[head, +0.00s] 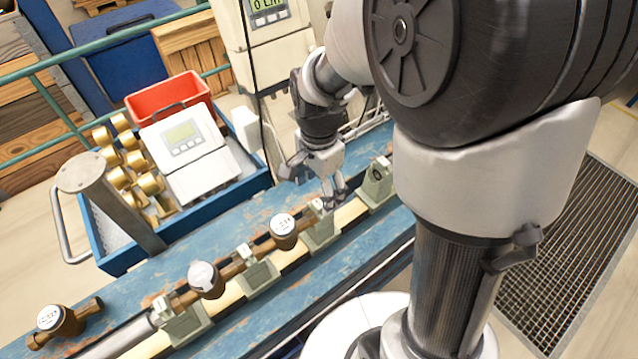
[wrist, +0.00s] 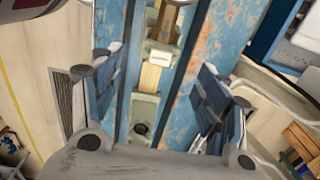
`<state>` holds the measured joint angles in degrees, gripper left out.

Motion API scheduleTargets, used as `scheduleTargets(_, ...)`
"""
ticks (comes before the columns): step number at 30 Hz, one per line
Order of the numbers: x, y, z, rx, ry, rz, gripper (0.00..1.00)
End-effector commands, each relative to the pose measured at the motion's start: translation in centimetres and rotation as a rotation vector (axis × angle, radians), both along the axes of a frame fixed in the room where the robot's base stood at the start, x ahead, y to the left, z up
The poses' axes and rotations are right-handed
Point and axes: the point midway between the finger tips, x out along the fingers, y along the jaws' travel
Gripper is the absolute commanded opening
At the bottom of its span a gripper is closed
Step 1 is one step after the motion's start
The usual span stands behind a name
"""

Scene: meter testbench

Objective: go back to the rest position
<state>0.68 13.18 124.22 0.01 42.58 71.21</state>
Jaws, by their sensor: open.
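My gripper (head: 333,192) is above the far part of the blue test bench (head: 215,237), close over the meter rail near a grey-green clamp (head: 320,231). In the wrist view my gripper (wrist: 158,65) has its two fingers wide apart with nothing held between them. Below and between the fingers lie the rail, a grey-green clamp (wrist: 146,108) and a brown pipe end (wrist: 167,17). Whether a finger touches anything on the rail cannot be told from these views.
Brass meters with white dials, one at mid-rail (head: 283,225), another (head: 206,278) and a loose-looking one (head: 57,321), lie along the bench. A blue tray (head: 190,220) holds brass parts and a white device (head: 188,150). A red bin (head: 168,98) and green railing (head: 100,45) stand behind.

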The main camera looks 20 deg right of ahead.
Motion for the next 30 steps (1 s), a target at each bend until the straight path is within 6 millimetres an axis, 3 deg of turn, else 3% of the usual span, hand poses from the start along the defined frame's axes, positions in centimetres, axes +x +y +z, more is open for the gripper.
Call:
scheduleTargets(21, -0.1, 0.0, 1.0, 0.000, -0.003, 0.008, 0.68)
scheduleTargets(26, -1.3, 0.1, 3.4, -0.004, -0.052, 0.133, 0.68)
scheduleTargets(30, -4.1, 0.1, 7.1, -0.028, -0.135, 0.376, 0.68)
